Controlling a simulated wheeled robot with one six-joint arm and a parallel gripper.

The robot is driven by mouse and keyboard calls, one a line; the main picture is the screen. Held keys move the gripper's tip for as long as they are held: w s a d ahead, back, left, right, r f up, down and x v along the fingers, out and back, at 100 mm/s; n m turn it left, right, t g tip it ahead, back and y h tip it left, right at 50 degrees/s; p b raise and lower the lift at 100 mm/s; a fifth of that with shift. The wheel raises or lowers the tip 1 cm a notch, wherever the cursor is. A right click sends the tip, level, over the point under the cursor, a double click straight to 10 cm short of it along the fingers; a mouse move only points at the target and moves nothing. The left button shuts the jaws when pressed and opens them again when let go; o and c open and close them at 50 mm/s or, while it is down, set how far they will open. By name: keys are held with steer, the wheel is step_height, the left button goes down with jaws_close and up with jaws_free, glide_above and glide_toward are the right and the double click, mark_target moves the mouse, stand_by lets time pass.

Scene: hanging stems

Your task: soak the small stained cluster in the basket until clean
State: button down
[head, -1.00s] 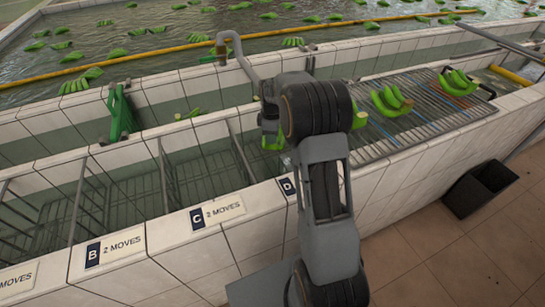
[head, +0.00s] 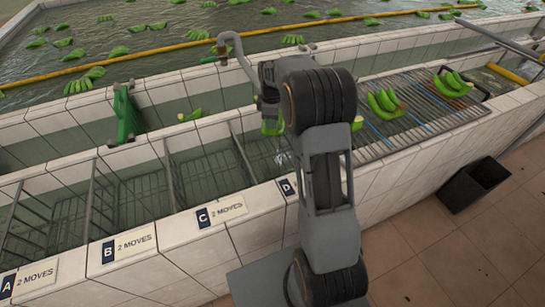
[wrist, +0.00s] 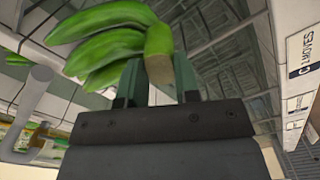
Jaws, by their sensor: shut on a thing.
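My gripper (wrist: 150,88) is shut on a small green banana cluster (wrist: 105,40), gripping it near its cut brownish stem end. In the head view the cluster (head: 272,126) hangs below my gripper, partly hidden by my arm. It appears over the trough near the D sign (head: 287,187), clear of the water as far as I can see. I cannot make out stains on the visible fruit. Wire basket compartments (head: 140,190) sit in the water-filled trough, behind signs A (head: 8,286), B (head: 108,251) and C (head: 204,217). B and C read "2 MOVES".
A wire rack (head: 415,105) at right bears banana clusters (head: 386,103). A green bracket (head: 124,115) and a grey bent pipe (head: 235,50) stand at the trough's far wall. Beyond is a large pool of floating bananas (head: 85,80). A black bin (head: 475,185) stands on the floor.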

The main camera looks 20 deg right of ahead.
steer(key=shift+r+p, duration=1.8)
steer(key=shift+r, duration=1.1)
